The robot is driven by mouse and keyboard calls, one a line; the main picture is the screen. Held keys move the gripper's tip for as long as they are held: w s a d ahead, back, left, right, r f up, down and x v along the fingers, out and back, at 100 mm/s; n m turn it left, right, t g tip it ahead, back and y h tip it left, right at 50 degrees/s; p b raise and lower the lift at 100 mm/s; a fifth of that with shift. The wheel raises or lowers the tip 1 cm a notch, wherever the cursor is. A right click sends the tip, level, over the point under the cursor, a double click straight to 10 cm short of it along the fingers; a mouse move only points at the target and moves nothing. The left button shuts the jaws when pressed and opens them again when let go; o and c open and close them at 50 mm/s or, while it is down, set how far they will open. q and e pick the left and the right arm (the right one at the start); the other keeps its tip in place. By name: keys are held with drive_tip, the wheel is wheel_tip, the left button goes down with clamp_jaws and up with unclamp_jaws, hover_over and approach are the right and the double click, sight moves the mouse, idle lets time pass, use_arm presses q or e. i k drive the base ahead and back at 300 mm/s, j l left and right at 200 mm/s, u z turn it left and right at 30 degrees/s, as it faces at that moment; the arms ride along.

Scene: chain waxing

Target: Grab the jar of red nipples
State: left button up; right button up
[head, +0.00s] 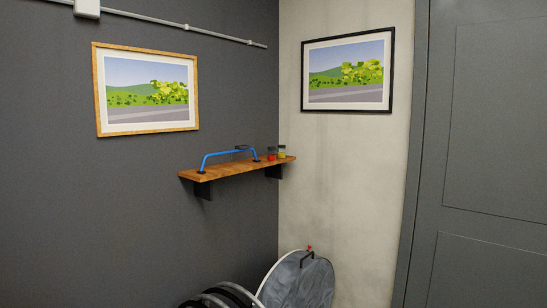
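A small jar with red contents (272,154) and a dark lid stands upright on the wooden wall shelf (225,170), near its right end. A similar jar with yellow-green contents (282,153) stands close beside it on the right. The jars are small and far off, so their details are hard to tell. Neither of my grippers is in the head view.
A blue handle-like frame (228,152) with dark feet stands on the shelf left of the jars. Below, in the corner, are a grey round bag or cover (297,282) and dark wheels (228,295). A grey door or cabinet (490,150) is at the right.

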sight(272, 153)
drive_tip(key=i+l, duration=0.35)
drive_tip(key=i, duration=0.15)
drive_tip(key=u, duration=0.4)
drive_tip(key=i+l+u, duration=0.1)
drive_tip(key=u, duration=0.3)
drive_tip(key=l+u, duration=0.15)
drive_tip(key=u, duration=0.3)
drive_tip(key=l+u, duration=0.1)
drive_tip(key=u, duration=1.35)
drive_tip(key=z, duration=2.45)
drive_tip(key=i+j, duration=0.05)
